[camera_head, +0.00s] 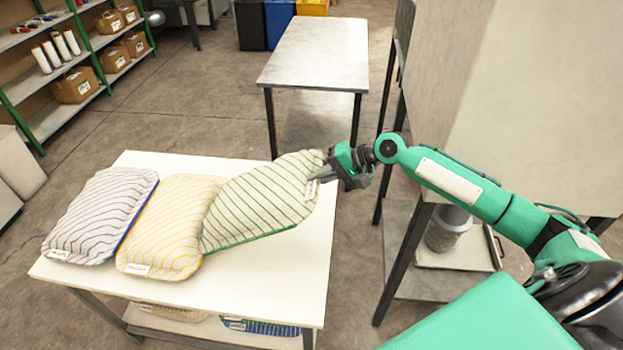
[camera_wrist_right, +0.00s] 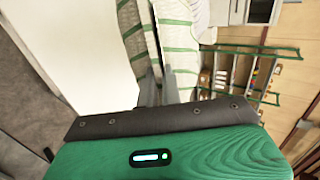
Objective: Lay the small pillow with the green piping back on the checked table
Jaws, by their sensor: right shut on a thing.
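The small pillow with green stripes and green piping (camera_head: 262,205) is tilted over the right part of a white table (camera_head: 300,290). Its right end is raised. Its lower left edge is beside the yellow pillow; I cannot tell whether it touches the table. My right gripper (camera_head: 322,172) is shut on the pillow's right end. In the right wrist view, the fingers (camera_wrist_right: 160,88) pinch the green-striped cloth (camera_wrist_right: 178,45). I see no checked pattern on the table. My left gripper is not in view.
A yellow-striped pillow (camera_head: 165,225) and a blue-striped pillow (camera_head: 95,215) lie on the table's left. More pillows (camera_head: 262,326) lie on the shelf below. A grey metal table (camera_head: 318,55) stands behind. A tall panel (camera_head: 540,110) stands at the right.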

